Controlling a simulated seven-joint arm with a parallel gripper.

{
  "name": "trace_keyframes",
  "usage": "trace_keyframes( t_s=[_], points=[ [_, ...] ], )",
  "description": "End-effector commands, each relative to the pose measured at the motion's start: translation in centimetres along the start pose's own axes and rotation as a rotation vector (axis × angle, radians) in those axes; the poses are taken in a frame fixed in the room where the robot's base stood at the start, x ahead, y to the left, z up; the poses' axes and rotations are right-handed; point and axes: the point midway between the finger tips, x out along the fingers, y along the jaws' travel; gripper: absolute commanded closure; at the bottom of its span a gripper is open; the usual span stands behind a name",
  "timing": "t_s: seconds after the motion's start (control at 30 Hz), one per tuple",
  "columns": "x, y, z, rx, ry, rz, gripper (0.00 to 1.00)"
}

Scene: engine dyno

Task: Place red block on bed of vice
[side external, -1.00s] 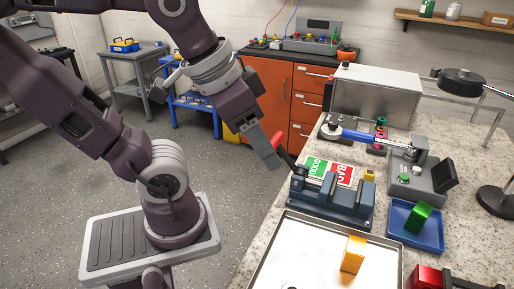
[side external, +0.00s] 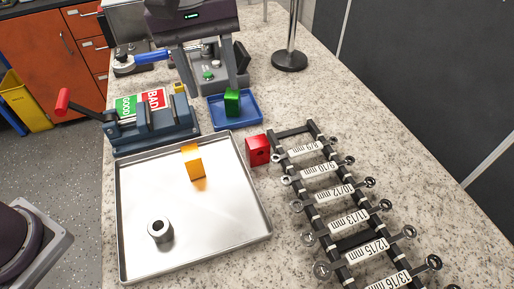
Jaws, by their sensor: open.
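The red block (side external: 258,151) stands on the speckled countertop, between the metal tray and the wrench rack. The blue-grey vice (side external: 152,136) with its red-tipped handle stands at the left, behind the metal tray. No red block is on it. My gripper (side external: 217,82) hangs at the top of the view, fingers apart and pointing down, with nothing between them. It is up and to the left of the red block and right of the vice, near the blue tray in the picture. Its exact height is hard to judge.
The metal tray (side external: 135,262) holds a yellow block (side external: 193,161) and a grey cylinder (side external: 160,231). A blue tray (side external: 250,118) holds a green block (side external: 232,102). A wrench rack (side external: 345,215) is right of the red block. GOOD and BAD cards (side external: 152,98) lie behind the vice.

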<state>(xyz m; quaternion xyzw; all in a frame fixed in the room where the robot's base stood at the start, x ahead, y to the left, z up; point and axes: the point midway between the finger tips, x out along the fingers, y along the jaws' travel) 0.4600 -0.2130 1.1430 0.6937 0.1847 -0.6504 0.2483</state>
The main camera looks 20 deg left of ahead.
Motion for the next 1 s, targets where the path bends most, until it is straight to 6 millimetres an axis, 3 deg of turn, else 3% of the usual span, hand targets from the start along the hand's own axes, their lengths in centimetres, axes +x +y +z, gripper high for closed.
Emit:
trace_keyframes(
  t_s=[0.03, 0.1, 0.23, 0.63, 0.9, 0.93, 1.0],
  points=[
    [2.4, 2.3, 0.7, -0.039, -0.014, -0.037, 0.51],
    [4.8, 4.5, 1.6, -0.096, -0.021, -0.071, 0.51],
    [7.4, 6.3, 2.8, -0.153, -0.023, -0.105, 0.51],
    [13.7, 5.5, 3.1, -0.163, -0.023, -0.111, 0.51],
    [14.5, 5.5, 3.1, -0.163, -0.022, -0.107, 0.51],
    [14.5, 5.5, 3.1, -0.163, -0.022, -0.107, 0.53],
    [14.5, 5.5, 3.1, -0.163, -0.022, -0.107, 0.67]
  ],
)
